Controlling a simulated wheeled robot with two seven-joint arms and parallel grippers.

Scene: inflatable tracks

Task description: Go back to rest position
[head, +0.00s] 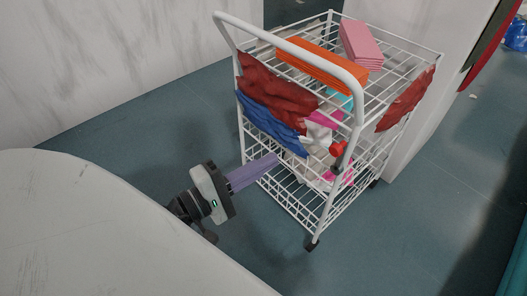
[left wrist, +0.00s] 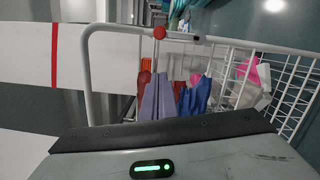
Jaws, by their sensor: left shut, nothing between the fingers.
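My left gripper (head: 262,167) shows in the head view, reaching from the lower left toward the front of a white wire cart (head: 325,226). Its purple fingers are together with nothing between them. They point at the cart's lower front; whether they touch it I cannot tell. In the left wrist view the purple fingers (left wrist: 157,98) are closed, with the cart's white handle (left wrist: 90,80) around and beyond them. My right gripper is in neither view.
Orange (head: 318,63) and pink (head: 361,45) folded stacks lie on the cart's top. Red (head: 275,85) and blue (head: 268,122) cloths hang at its side. A white rounded surface (head: 90,230) fills the lower left. Dark floor is open left of the cart.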

